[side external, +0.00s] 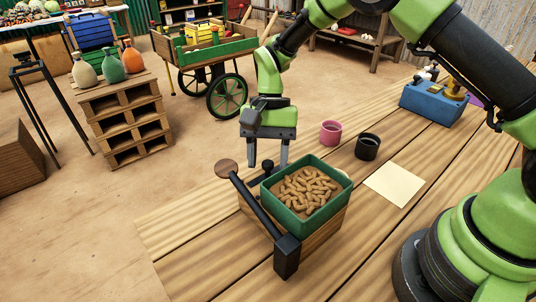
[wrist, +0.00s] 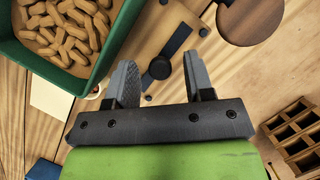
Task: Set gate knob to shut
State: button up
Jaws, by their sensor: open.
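The gate knob appears to be the small black round knob (wrist: 160,68) with a dark bar (wrist: 179,38) reaching to the upper right in the wrist view. It sits on a wooden panel with small black studs around it. In the side view, a dark knob (side external: 267,166) shows between my fingers beside the green bin (side external: 331,205). My gripper (side external: 267,169) is open over it. In the wrist view, my fingers (wrist: 159,60) stand apart on either side of the knob, with gaps visible. Whether they are level with it, I cannot tell. No shut marking is legible.
The green bin holds brown peanut-like pieces on a wooden box (side external: 326,226). A pink cup (side external: 330,133), black cup (side external: 367,147) and paper (side external: 394,184) lie behind and right. The front-left tabletop is clear.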

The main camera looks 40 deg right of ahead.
jog(key=shift+c, duration=0.2)
grip_shut()
jog(key=shift+a, duration=1.45)
jog(key=shift+o, duration=0.2)
grip_release()
jog(key=shift+d, duration=0.15)
